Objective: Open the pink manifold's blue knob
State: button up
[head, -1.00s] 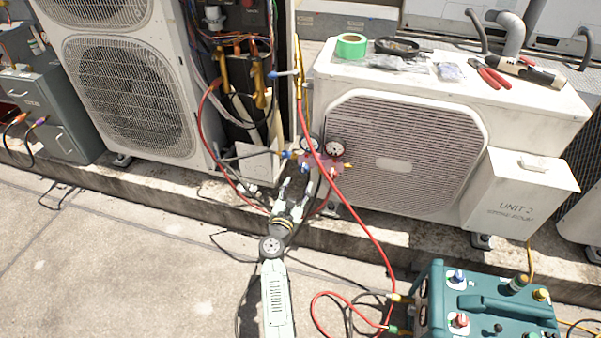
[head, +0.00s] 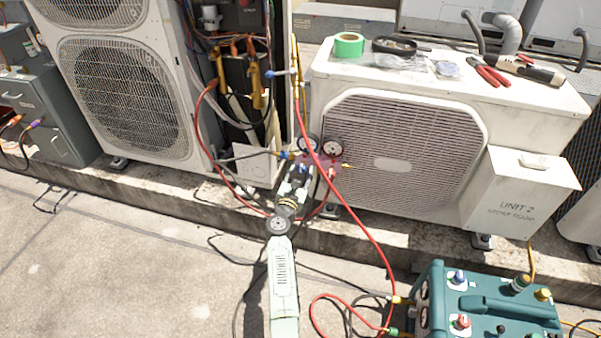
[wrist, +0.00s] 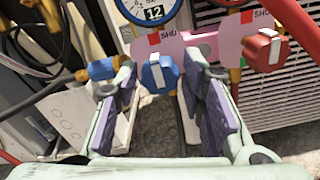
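The pink manifold (wrist: 190,47) hangs in front of the units, with two round gauges above it; it also shows in the head view (head: 322,160). Its blue knob (wrist: 160,72) faces me at the left, below a red and green label. Its red knob (wrist: 266,50) is to the right. My gripper (wrist: 165,95) is open, with purple-padded fingers on either side of the blue knob's line in the wrist view. I cannot tell whether the fingertips touch it. In the head view my gripper (head: 294,186) is just below the manifold and covers part of it.
A red hose (head: 350,210) runs down past the manifold to the teal machine (head: 490,305) at the lower right. A blue-ended hose fitting (wrist: 100,69) is left of the blue knob. The UNIT 2 condenser (head: 400,150) stands behind. Open concrete lies at the left.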

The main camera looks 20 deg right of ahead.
grip_shut()
